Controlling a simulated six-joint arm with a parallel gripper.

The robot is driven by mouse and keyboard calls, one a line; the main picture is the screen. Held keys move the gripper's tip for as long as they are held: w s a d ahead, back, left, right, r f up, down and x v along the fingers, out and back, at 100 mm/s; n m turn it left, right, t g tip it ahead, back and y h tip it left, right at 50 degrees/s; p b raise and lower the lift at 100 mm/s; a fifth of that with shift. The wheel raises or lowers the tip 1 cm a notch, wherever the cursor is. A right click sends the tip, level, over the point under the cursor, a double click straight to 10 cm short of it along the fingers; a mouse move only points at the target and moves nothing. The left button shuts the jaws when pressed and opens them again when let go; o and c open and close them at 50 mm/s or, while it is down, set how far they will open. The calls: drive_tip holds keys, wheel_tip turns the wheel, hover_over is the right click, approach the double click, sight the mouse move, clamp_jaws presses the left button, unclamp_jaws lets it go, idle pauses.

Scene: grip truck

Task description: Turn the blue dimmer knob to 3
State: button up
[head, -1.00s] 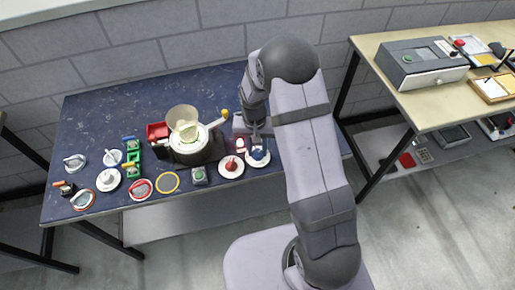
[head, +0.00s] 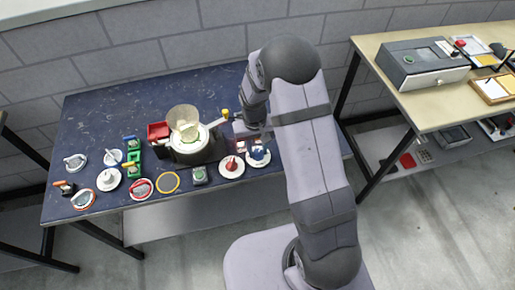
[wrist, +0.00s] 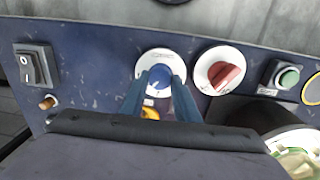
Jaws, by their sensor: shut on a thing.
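The blue dimmer knob (wrist: 159,77) sits on a round white dial (wrist: 146,61) in the wrist view. In the head view its white dial (head: 258,160) is at the right end of the front row, partly covered by my gripper. My gripper (wrist: 160,84) is shut on the blue knob, with a finger on each side of it. The dial's numbers are too small to read, and the knob's pointer direction cannot be made out.
A red knob (wrist: 226,75) on a white dial stands close beside the blue one. A green button box (wrist: 287,76) is beyond it, and a black rocker switch (wrist: 33,68) is on the other side. The blue table's back left (head: 100,115) is clear.

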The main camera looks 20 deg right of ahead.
sight(256, 152)
drive_tip(key=o, duration=1)
drive_tip(key=shift+o, duration=0.2)
drive_tip(key=shift+a+r+b, duration=0.15)
drive_tip(key=shift+r+b, duration=0.8)
drive_tip(key=shift+r, duration=2.75)
